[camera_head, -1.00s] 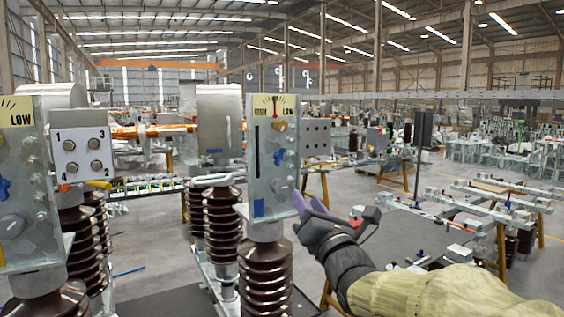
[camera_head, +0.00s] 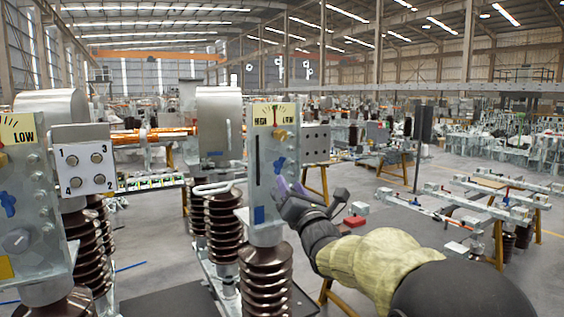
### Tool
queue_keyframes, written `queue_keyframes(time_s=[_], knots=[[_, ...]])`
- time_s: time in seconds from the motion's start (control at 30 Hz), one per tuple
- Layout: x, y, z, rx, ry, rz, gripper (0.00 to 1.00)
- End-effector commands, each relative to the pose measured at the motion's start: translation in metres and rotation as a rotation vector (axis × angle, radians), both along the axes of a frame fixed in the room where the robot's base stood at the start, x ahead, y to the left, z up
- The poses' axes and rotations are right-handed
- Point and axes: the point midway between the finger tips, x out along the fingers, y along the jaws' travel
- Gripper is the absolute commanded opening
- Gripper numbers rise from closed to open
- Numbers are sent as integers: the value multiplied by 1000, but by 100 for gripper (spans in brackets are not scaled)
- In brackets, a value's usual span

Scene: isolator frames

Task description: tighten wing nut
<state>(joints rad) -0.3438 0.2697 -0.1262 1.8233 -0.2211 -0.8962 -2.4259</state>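A blue wing nut (camera_head: 279,165) sits on the face of the middle upright metal plate (camera_head: 264,150), which carries a HIGH/LOW dial at its top. My gripper (camera_head: 291,186), with purple fingertips, is at the right edge of this plate, just below the wing nut. The fingertips look spread apart with nothing between them. I cannot tell whether they touch the plate. Another blue wing nut (camera_head: 8,204) is on the left plate (camera_head: 30,235), which has a LOW dial and is cut off by the picture edge.
Brown ribbed insulators (camera_head: 266,280) carry the plates. A box numbered 1 to 4 (camera_head: 86,165) stands beside the left plate. A grey perforated box (camera_head: 316,143) is right of the middle plate. Trestle benches with rails (camera_head: 470,205) stand at the right, with open floor around them.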

Motion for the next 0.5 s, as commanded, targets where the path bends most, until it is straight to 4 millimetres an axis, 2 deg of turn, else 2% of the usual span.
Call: queue_keyframes(time_s=[0.03,0.3,0.5], knots=[[9,3,7,0,1,0,39],[47,20,23,1,1,0,39],[63,27,27,1,0,0,39]])
